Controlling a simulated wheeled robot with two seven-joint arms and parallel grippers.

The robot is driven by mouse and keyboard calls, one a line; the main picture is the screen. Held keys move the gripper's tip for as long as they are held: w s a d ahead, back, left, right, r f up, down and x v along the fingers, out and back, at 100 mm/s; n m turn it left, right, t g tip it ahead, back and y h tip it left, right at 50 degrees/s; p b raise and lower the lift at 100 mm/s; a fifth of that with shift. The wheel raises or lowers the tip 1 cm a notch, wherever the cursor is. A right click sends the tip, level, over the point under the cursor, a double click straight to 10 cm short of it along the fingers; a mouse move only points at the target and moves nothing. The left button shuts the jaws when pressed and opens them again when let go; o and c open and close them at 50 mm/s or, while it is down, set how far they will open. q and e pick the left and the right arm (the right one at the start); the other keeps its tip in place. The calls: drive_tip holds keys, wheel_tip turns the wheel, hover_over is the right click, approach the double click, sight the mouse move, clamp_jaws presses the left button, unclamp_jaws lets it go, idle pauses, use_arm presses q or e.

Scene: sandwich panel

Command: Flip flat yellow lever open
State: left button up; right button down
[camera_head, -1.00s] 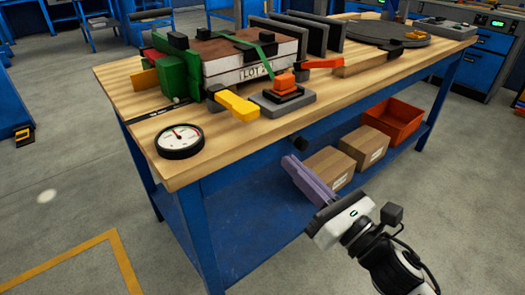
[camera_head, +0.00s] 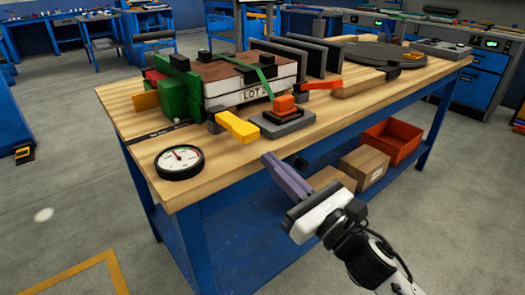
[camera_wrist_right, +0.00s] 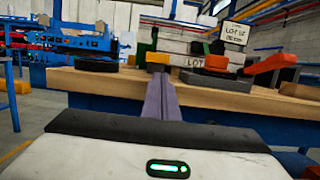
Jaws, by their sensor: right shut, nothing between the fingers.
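The flat yellow lever (camera_head: 238,127) sticks out toward the front edge of the workbench from a dark pivot beside the block marked LOT. In the right wrist view the yellow lever (camera_wrist_right: 158,58) shows just above my fingertips. My right gripper (camera_head: 270,162) has purple fingers and is shut and empty. It is in front of the bench edge, below and to the right of the lever in the head view, with a gap between them. The right gripper (camera_wrist_right: 158,78) points toward the bench in the wrist view. My left gripper is not in view.
An orange-topped device (camera_head: 284,110) stands right of the lever, and an orange lever (camera_head: 323,85) lies further right. A round gauge (camera_head: 180,161) rests on the left front of the bench (camera_head: 150,133). Cardboard boxes (camera_head: 364,166) and a red bin (camera_head: 393,139) are on the lower shelf.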

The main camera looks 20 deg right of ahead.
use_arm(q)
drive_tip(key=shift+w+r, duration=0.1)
use_arm(e)
drive_tip(key=shift+x, duration=2.05)
